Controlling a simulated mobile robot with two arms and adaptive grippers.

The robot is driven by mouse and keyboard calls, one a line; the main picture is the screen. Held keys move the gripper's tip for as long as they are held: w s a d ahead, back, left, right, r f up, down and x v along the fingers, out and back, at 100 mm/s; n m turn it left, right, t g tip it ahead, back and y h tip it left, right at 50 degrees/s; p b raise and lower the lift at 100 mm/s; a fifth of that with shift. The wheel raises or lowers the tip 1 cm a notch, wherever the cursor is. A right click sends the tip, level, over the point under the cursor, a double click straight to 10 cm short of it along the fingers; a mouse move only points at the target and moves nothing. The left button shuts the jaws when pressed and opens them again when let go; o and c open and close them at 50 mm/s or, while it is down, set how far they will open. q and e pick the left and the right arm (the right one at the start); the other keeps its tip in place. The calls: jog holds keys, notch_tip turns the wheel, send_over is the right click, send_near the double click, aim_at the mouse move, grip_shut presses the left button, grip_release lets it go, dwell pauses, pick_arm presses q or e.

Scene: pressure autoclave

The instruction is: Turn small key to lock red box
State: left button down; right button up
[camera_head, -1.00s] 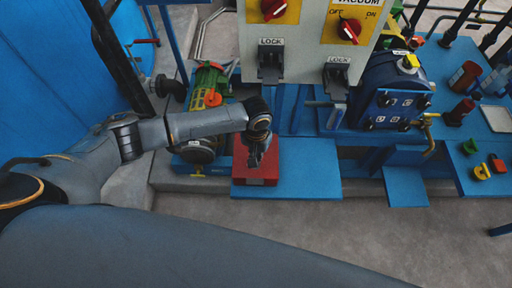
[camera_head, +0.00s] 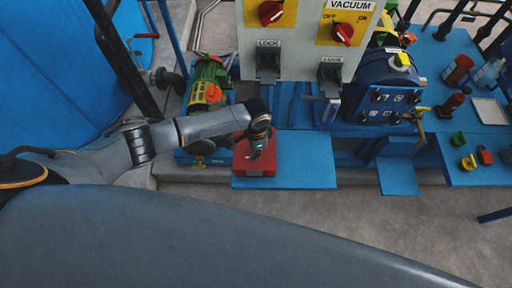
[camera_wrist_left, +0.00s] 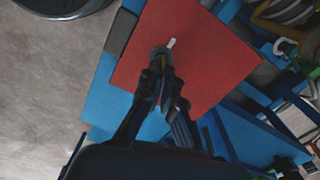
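The red box (camera_head: 256,168) sits on a blue ledge, below the lock panel in the head view. Its flat red top (camera_wrist_left: 205,55) fills much of the left wrist view. A round grey lock (camera_wrist_left: 160,53) is on that top, with a short white mark beside it. My left gripper (camera_head: 257,150) points down over the box. In the wrist view its fingertips (camera_wrist_left: 161,78) are close together right at the lock. The small key cannot be made out; the fingers cover that spot, so I cannot tell whether they grip it. My right gripper is not in view.
The blue ledge (camera_head: 305,165) is bare to the right of the box. Behind stands a panel with two red knobs (camera_head: 270,12) and grey LOCK handles (camera_head: 268,62). A green motor (camera_head: 208,80) is at the left, a dark blue housing (camera_head: 390,90) at the right.

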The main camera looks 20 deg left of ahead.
pick_arm(q)
jog(key=shift+s+m, duration=0.1)
jog(key=shift+m, duration=1.4)
jog(key=c, duration=1.6)
grip_release()
jog(key=shift+o, duration=0.2)
notch_tip(320, 180, up, 12)
